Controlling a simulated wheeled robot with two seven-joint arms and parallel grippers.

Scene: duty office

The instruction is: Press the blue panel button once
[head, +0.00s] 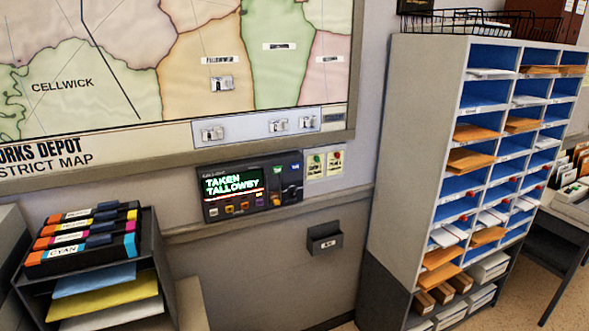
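A dark control panel (268,183) is mounted on the wall below the large district map. Its lit screen (233,186) reads "TAKEN TALLOWBY" in green and white letters. The buttons are too small for me to tell surely which one is blue. Neither of my grippers is in the head view.
A tall pigeonhole cabinet (415,150) with envelopes stands at right. A small dark wall box (324,238) hangs below the panel.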

